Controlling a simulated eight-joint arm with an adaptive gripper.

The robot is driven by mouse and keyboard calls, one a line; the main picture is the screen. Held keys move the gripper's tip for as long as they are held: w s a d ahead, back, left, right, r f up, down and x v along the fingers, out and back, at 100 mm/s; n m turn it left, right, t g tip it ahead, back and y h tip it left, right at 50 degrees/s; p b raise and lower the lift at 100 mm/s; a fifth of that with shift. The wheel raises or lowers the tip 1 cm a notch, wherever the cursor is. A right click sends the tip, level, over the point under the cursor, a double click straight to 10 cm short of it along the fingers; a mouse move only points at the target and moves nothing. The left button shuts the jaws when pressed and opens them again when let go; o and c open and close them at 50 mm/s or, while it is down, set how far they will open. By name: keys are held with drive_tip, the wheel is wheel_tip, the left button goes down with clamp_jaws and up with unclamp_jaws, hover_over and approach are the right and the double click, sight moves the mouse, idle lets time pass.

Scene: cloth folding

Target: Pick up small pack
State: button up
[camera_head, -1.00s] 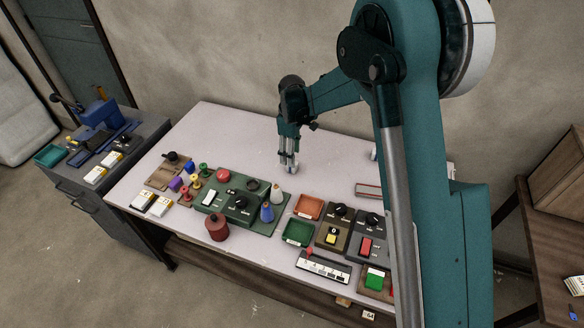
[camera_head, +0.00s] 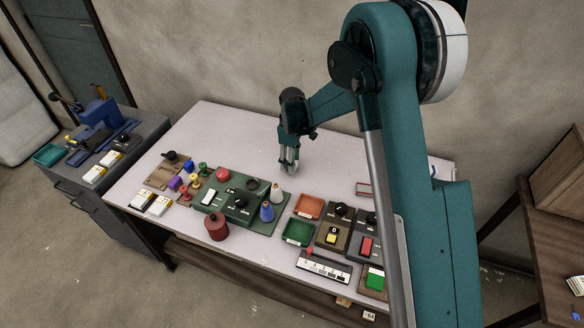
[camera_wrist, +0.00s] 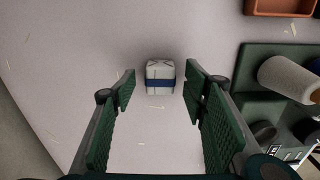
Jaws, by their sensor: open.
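The small pack (camera_wrist: 160,76) is a pale, wrapped block with a dark blue band, lying on the light table (camera_wrist: 60,60) in the wrist view. It shows ahead of my gripper (camera_wrist: 158,82), centred between the two green padded fingers. The fingers are open, with clear gaps on both sides of the pack, and nothing is held. In the head view my gripper (camera_head: 288,168) points down over the table's back middle part. The pack is hard to tell from the fingertips there.
A green board (camera_head: 268,228) with knobs and thread cones (camera_head: 277,196) lies in front of my gripper. An orange tray (camera_head: 309,207) and a green tray (camera_head: 297,232) lie to its right. The table's back left is clear.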

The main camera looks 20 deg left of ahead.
drive_tip(key=shift+f, duration=0.7)
drive_tip(key=c, duration=1)
